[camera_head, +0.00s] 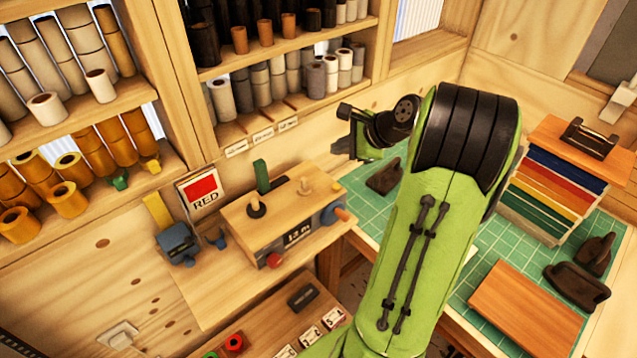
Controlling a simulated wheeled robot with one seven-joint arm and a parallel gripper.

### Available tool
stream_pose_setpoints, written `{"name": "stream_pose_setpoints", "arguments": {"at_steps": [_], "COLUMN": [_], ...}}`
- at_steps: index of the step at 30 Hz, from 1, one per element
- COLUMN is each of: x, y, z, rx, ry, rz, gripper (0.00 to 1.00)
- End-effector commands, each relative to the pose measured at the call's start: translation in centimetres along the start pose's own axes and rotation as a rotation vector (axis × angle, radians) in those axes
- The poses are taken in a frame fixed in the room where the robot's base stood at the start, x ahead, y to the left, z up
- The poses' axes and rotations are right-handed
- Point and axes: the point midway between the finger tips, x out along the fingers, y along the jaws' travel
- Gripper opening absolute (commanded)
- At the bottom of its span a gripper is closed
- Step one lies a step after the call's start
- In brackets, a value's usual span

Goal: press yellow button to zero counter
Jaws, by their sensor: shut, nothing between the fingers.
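A wooden counter box (285,222) stands on the bench at centre left. Its front has a dark counter window (299,234) with white characters that seem to read "13 m". A red knob (273,260) sits on the front. I cannot tell for certain which part is the yellow button. My gripper (343,146) is shut and empty, above and right of the box, apart from it.
A blue-grey device (177,243) with a yellow strip and a "RED" card (202,192) stand left of the box. Shelves of rolls rise behind. A green cutting mat (480,270) holds a wooden board (527,312) and dark tools at right.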

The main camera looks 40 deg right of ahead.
Motion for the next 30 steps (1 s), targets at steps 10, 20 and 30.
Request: {"name": "stream_pose_setpoints", "arguments": {"at_steps": [10, 20, 30], "x": [0.5, 3.5, 6.2], "y": [0.4, 2.6, 4.6], "z": [-0.3, -2.5, -4.4], "rx": [-0.005, -0.007, -0.005], "ry": [0.001, 0.002, 0.001], "rz": [0.002, 0.002, 0.004], "gripper": [0.00, 0.00, 0.00]}}
